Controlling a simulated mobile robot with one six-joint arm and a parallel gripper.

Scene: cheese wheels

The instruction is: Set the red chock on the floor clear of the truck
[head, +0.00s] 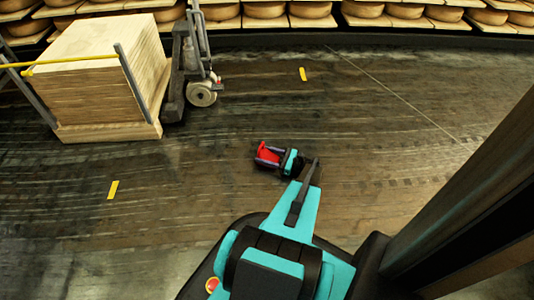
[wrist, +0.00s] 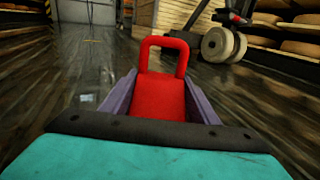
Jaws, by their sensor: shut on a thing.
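The red chock (head: 267,154) is a red wedge with a loop handle. In the wrist view the chock (wrist: 160,98) sits between the two purple fingers of my gripper (wrist: 160,100), its handle standing up at the far end. My gripper (head: 268,155) is shut on it, low over the floor or at it; I cannot tell whether the chock touches the floor. The truck (head: 192,65), a pallet truck with a pale wheel, stands at the upper left, apart from the chock. Its wheels also show at the upper right of the wrist view (wrist: 218,44).
A stack of wooden boards (head: 100,75) on a pallet stands left of the truck, with a yellow bar across it. Shelves of cheese wheels (head: 310,9) line the back. Yellow marks (head: 113,189) lie on the floor. The dark wooden floor (head: 390,130) around my gripper is clear.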

